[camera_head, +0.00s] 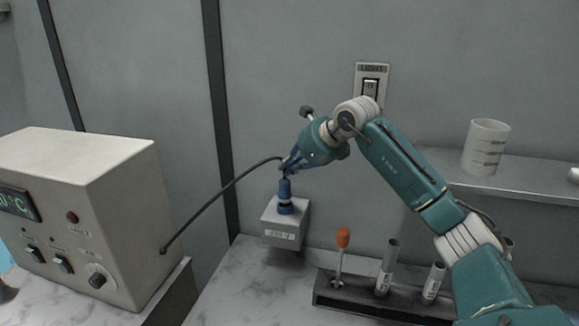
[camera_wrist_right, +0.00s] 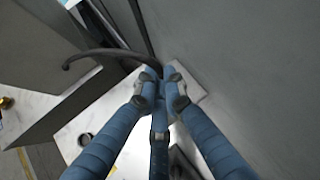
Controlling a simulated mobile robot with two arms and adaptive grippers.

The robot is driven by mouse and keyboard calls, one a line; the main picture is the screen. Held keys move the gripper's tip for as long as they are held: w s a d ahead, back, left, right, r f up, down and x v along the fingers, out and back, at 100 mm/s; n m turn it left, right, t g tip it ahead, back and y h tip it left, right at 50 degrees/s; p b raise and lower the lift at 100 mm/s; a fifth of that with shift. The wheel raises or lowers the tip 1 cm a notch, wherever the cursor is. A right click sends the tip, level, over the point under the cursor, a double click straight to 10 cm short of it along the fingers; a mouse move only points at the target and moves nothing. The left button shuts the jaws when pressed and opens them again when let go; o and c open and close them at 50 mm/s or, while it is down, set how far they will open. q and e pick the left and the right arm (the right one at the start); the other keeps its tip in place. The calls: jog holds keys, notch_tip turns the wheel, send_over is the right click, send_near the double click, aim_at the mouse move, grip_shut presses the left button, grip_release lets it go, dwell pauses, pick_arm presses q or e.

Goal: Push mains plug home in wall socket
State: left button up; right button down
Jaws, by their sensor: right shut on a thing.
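The mains plug (camera_head: 285,188) is blue and upright, directly over the blue socket (camera_head: 286,208) on top of a grey wall box (camera_head: 286,233). I cannot tell whether a gap is left between plug and socket. My right gripper (camera_head: 288,166) is shut on the plug's upper end, its blue fingers coming from above and the right. In the right wrist view the gripper's fingers (camera_wrist_right: 160,82) meet over the box (camera_wrist_right: 188,84) and hide most of the plug. A black cable (camera_head: 222,190) leaves the plug there and also shows in the wrist view (camera_wrist_right: 97,53). My left gripper is not in view.
The cable runs left to a beige control unit (camera_head: 95,190) with switches and a knob. A dark rack (camera_head: 350,303) with an orange-handled tool and tubes stands on the marble counter. A light switch (camera_head: 371,85) is on the wall; a white cup (camera_head: 485,147) stands on a shelf.

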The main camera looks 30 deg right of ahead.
aim_at(285, 179)
jog(key=shift+f, duration=0.2)
dwell(0.7)
jog(key=shift+f+b, duration=0.3)
jog(key=shift+b, duration=0.05)
jog(key=shift+s+f+b, duration=0.1)
jog(key=shift+f+b, duration=0.45)
jog(key=shift+f, duration=0.2)
jog(key=shift+f, duration=0.25)
jog(key=c, duration=1.8)
grip_release()
jog(key=shift+o, duration=0.2)
jog(key=shift+r, duration=0.15)
jog(key=v, duration=1.1)
jog(key=shift+s+r, duration=0.2)
jog(key=shift+s, duration=0.05)
jog(key=shift+d, duration=0.1)
